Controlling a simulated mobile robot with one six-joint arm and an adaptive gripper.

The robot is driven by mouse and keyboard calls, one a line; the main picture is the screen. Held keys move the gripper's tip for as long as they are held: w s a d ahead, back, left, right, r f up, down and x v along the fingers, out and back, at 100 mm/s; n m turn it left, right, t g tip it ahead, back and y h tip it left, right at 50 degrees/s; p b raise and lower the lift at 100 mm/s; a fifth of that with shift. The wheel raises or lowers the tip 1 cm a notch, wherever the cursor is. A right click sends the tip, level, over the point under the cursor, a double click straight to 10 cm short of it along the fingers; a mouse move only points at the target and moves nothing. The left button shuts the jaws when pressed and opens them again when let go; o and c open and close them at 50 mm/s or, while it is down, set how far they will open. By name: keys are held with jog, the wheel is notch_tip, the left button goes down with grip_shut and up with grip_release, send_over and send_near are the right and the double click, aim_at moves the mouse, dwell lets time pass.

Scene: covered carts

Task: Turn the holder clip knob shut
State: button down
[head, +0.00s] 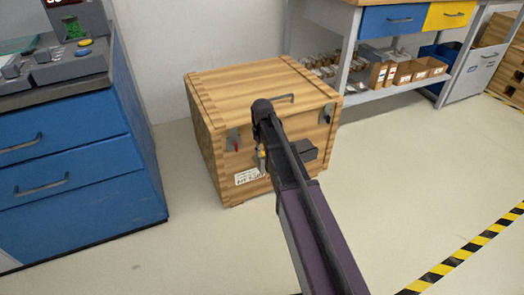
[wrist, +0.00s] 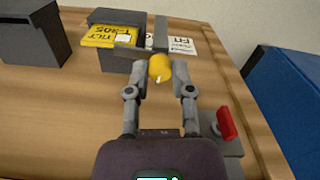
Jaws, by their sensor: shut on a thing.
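A yellow knob (wrist: 160,68) sits between my fingertips in the wrist view. My gripper (wrist: 161,80) is shut on it, one grey finger on each side. In the head view, a small yellow spot (head: 262,153) shows at the front face of the wooden crate (head: 262,82), mostly covered by my arm. Grey metal of the clip (wrist: 160,33) shows just behind the knob, next to a dark box with a yellow label (wrist: 108,37). The fingertips hide part of the knob and clip, so its exact angle is hard to tell.
A red lever (wrist: 227,123) on a grey plate is beside my gripper. A white label (wrist: 182,45) is near the knob. A blue drawer cabinet (head: 75,160) stands left of the crate and a shelved workbench (head: 390,87) behind right.

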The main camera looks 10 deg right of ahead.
jog(key=shift+s, duration=0.1)
jog(key=shift+c, duration=2.4)
grip_release()
